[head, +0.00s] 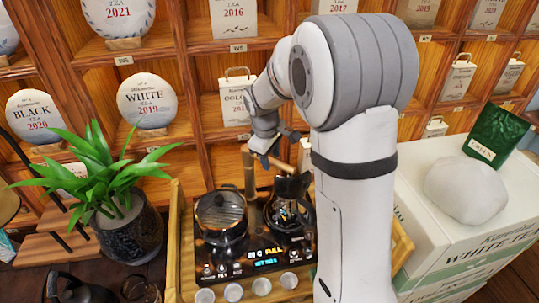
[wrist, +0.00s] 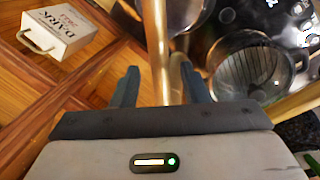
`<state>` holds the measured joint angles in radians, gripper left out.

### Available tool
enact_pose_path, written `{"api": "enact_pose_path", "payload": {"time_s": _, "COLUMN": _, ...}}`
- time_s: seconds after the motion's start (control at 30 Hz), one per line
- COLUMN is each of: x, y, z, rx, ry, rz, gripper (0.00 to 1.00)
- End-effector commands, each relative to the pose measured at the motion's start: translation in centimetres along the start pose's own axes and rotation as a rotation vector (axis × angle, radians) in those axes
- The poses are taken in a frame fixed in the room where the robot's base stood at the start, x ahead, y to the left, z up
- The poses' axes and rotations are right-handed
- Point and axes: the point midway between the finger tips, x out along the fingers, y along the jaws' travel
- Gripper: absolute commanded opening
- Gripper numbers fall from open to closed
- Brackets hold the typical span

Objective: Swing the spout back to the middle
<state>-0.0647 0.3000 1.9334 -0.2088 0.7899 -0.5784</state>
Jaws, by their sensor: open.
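The brass spout (head: 249,178) rises at the back of the black tea station (head: 245,262), between the pots. Its upper end is partly hidden behind my gripper (head: 263,148), so I cannot tell exactly which way it points. In the wrist view, the brass tube (wrist: 156,45) runs between the two dark fingers of my gripper (wrist: 160,84). The fingers are open, with a gap on both sides of the tube. A slatted-lid pot (head: 221,212) stands on the left of the station. A dark glass pot (head: 289,208) stands on the right, partly hidden by my arm.
Small cups (head: 261,281) line the station's front. A potted plant (head: 125,220) stands left. A white tea crate (head: 470,225) with a pale lump (head: 466,190) stands right. Wooden shelves with tea cakes and boxes rise behind. A DARK tea box (wrist: 62,30) shows in the wrist view.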

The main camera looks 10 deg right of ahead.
Motion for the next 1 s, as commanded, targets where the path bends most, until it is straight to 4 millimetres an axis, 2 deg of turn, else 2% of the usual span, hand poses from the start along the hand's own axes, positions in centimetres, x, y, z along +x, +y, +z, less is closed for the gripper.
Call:
{"api": "enact_pose_path", "payload": {"time_s": 0.27, "x": 0.27, "y": -0.02, "z": -0.02, "rx": 0.000, "ry": 0.001, "rz": 0.000, "gripper": 0.41}}
{"api": "enact_pose_path", "payload": {"time_s": 0.77, "x": 0.21, "y": -0.06, "z": -0.07, "rx": -0.001, "ry": 0.001, "rz": 0.000, "gripper": 0.00}}
{"api": "enact_pose_path", "payload": {"time_s": 1.0, "x": 0.20, "y": -0.08, "z": -0.09, "rx": -0.001, "ry": 0.001, "rz": 0.001, "gripper": 0.00}}
